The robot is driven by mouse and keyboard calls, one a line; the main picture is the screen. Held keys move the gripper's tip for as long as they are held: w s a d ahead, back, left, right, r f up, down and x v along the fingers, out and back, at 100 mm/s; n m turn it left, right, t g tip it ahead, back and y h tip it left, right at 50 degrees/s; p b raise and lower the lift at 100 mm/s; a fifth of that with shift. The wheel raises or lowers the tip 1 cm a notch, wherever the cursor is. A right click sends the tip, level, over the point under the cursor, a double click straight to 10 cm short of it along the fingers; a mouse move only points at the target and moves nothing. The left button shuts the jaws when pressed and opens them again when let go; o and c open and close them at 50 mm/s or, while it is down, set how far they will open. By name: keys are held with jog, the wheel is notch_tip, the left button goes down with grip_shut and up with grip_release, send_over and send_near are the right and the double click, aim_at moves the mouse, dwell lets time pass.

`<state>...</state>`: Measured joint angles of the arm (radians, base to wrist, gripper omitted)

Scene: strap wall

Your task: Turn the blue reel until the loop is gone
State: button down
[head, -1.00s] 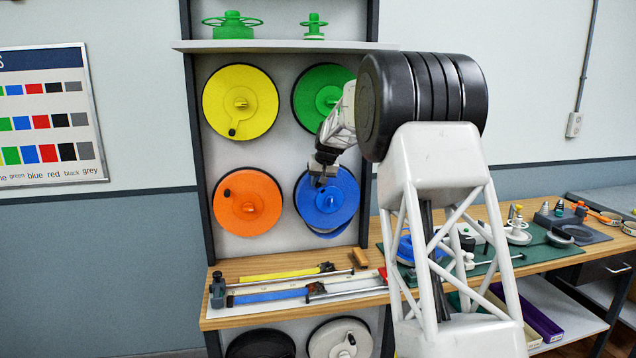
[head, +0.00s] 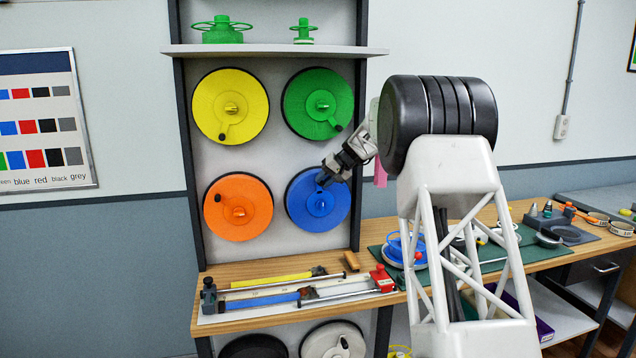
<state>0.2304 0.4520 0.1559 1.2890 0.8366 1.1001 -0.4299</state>
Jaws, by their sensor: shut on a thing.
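The blue reel (head: 309,219) hangs on the wall panel, at the lower right of the upper reels. No blue strap loop shows below its rim now. My gripper (head: 323,181) is at the upper part of the reel's face, just above its centre hub. It is shut, apparently on the reel's dark crank knob, which the fingers mostly hide. The arm comes in from the right.
An orange reel (head: 223,195) is at left, with yellow (head: 231,88) and green (head: 301,96) reels above. The bench (head: 262,268) below holds yellow and blue straps with metal rods. A shelf (head: 270,50) runs above the reels.

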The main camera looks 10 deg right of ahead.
jog(key=d+f+m+y, duration=0.1)
jog(key=d+f+y, duration=0.1)
jog(key=d+y, duration=0.2)
jog(key=shift+d+t+y, duration=0.3)
jog(key=shift+d+y, duration=0.1)
jog(key=shift+d, duration=0.6)
jog(key=shift+f, duration=0.2)
jog(key=c, duration=1)
grip_release()
jog(key=shift+o, duration=0.2)
jog(key=shift+r, duration=0.15)
jog(key=shift+d, duration=0.1)
jog(key=v, duration=0.7)
jog(key=shift+s+d, duration=0.15)
jog(key=shift+d, duration=0.1)
